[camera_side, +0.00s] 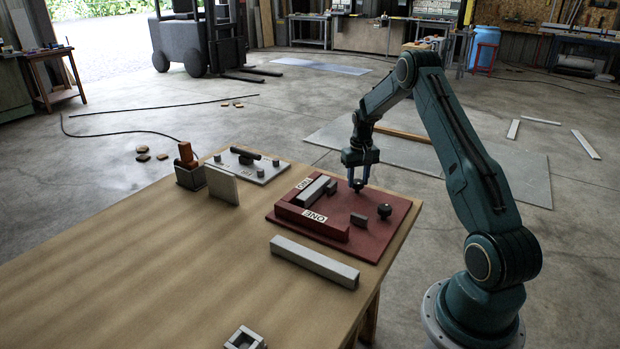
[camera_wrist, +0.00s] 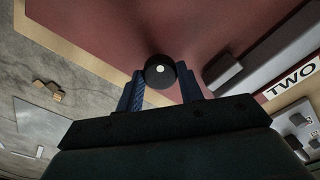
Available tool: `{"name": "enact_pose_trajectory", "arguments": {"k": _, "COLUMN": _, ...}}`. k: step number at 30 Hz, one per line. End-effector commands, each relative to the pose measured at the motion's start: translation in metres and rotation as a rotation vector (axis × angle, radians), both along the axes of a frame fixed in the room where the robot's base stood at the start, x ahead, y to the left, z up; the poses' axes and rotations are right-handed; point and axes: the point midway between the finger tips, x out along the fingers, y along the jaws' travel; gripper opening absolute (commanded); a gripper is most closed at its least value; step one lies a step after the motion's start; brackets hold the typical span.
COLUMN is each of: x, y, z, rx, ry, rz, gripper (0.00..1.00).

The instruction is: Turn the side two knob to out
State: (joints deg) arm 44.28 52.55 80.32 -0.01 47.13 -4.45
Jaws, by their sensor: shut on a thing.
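The red panel (camera_side: 375,243) lies on the wooden table, with a raised red ledge bearing the labels ONE (camera_side: 314,217) and TWO (camera_side: 304,183). The TWO label also shows at the right of the wrist view (camera_wrist: 292,82). My gripper (camera_side: 358,184) is low over the panel's far part, on the TWO side. It is shut on a round black knob (camera_wrist: 160,70) with a white dot, seen between the blue fingers. A second black knob (camera_side: 384,210) stands free nearer the ONE side. A dark grey block (camera_side: 359,220) sits between the knobs and the ledge.
A grey bar (camera_side: 314,262) lies in front of the panel. A grey plate with a dark handle and knobs (camera_side: 247,166), an upright pale board (camera_side: 222,185) and a box with an orange block (camera_side: 188,165) stand behind left. The table's left front is largely clear.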

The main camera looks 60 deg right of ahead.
Motion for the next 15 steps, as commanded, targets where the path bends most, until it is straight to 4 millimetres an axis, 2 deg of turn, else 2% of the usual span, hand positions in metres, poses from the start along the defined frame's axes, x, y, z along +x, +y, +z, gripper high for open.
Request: {"name": "enact_pose_trajectory", "arguments": {"k": 15, "x": 0.0003, "y": 0.0002, "z": 0.0011, "rx": 0.001, "ry": -0.001, "rz": 0.491, "gripper": 0.14}}
